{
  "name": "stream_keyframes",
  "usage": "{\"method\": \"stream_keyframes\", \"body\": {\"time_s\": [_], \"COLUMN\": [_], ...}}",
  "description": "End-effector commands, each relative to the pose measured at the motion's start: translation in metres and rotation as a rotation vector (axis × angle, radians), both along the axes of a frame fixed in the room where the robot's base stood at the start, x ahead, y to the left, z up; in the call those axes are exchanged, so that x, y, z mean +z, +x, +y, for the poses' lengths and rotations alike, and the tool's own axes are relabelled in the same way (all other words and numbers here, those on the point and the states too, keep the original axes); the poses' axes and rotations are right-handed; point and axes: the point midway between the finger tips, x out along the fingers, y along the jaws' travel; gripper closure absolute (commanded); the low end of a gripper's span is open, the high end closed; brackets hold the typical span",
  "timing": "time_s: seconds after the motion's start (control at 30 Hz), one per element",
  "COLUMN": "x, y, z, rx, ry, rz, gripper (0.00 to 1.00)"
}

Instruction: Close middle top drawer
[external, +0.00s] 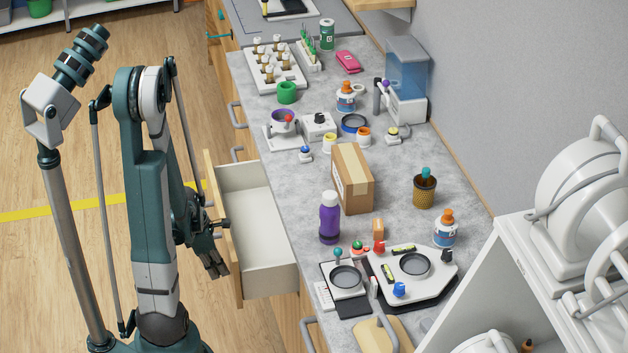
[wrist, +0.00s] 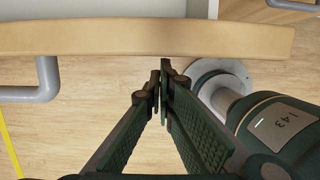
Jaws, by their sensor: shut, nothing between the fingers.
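The top drawer (external: 258,235) under the counter is pulled out and looks empty, with pale inner walls and a wooden front. In the wrist view the top edge of the drawer front (wrist: 150,38) crosses the upper part of the picture. The drawer's grey handle (wrist: 45,80) shows at the left there. My gripper (external: 219,270) is outside the drawer, close to its front. In the wrist view my gripper (wrist: 161,75) has its fingertips together with nothing between them, just below the front's edge. I cannot tell whether they touch the wood.
The counter (external: 300,185) above carries a cardboard box (external: 352,178), a purple bottle (external: 329,218) and several lab items. Other cabinet handles (external: 236,114) stick out along its side. A white rack (external: 520,260) with plates stands at right. Wooden floor (external: 60,260) is open to the left.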

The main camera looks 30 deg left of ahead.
Motion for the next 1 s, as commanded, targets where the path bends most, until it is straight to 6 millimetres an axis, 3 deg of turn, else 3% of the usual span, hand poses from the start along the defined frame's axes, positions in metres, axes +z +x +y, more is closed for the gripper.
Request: {"method": "stream_keyframes", "body": {"time_s": [0.47, 1.0], "x": [-0.001, -0.001], "y": [0.014, 0.068], "z": [-0.015, -0.069], "rx": [-0.004, -0.005], "ry": [0.0, 0.0], "rz": [0.0, 0.0], "gripper": [1.0, 1.0]}}
